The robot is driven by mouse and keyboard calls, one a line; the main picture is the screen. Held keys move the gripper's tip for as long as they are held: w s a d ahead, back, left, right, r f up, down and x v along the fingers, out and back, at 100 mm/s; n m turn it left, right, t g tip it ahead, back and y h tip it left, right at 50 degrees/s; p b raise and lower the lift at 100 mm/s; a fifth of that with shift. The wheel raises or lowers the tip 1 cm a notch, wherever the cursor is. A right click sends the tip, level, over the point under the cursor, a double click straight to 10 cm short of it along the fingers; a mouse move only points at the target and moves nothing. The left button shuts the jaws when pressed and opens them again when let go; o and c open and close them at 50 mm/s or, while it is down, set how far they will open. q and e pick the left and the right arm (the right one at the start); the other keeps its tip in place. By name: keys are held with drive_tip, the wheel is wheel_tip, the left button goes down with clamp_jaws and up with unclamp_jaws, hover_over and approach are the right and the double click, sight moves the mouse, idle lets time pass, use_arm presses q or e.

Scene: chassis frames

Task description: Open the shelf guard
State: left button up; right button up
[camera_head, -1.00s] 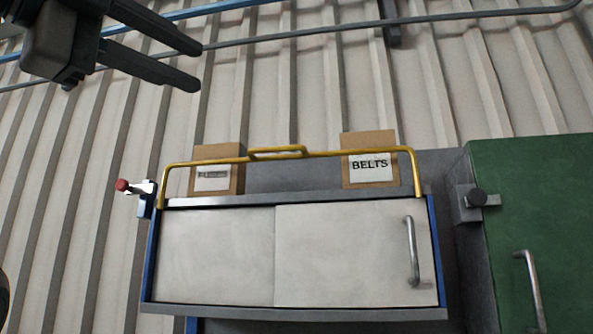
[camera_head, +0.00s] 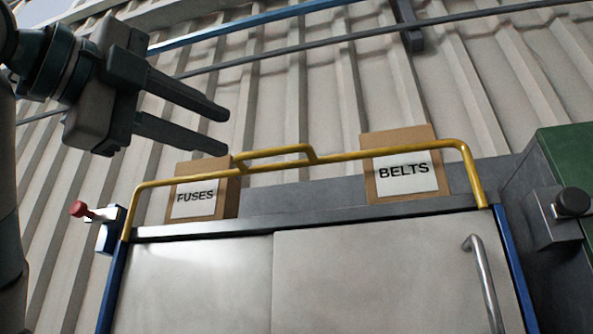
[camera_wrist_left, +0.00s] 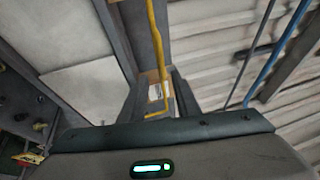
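The yellow shelf guard (camera_head: 345,157) stands raised along the front of the cabinet top, with a raised grip section left of its middle. It also shows as a yellow bar in the left wrist view (camera_wrist_left: 155,45). Its ends meet the cabinet's front corners. My left gripper (camera_head: 226,132) is open and empty, its fingers pointing right, above the guard's left part and apart from it in the picture. In the left wrist view its two fingers (camera_wrist_left: 158,98) flank the guard's lower end and a box. My right gripper is not in view.
Behind the guard stand a FUSES box (camera_head: 196,198) and a BELTS box (camera_head: 403,178). A red-knobbed pin (camera_head: 80,208) sits at the cabinet's left corner. The cabinet doors (camera_head: 370,270) are shut. A black knob (camera_head: 572,202) is at right. Wall pipes (camera_head: 340,62) run behind.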

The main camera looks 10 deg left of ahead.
sight(278, 152)
use_arm(q)
drive_tip(key=p+x, duration=0.7)
drive_tip(key=x, duration=0.8)
drive_tip(key=shift+w+d+r+p, duration=0.2)
drive_tip(key=shift+w+d+p, duration=0.05)
drive_tip(key=shift+p, duration=0.1)
drive_tip(key=shift+w+d, duration=0.25)
drive_tip(key=shift+w, duration=0.3)
clamp_jaws()
drive_tip(key=shift+s+a+r, duration=0.1)
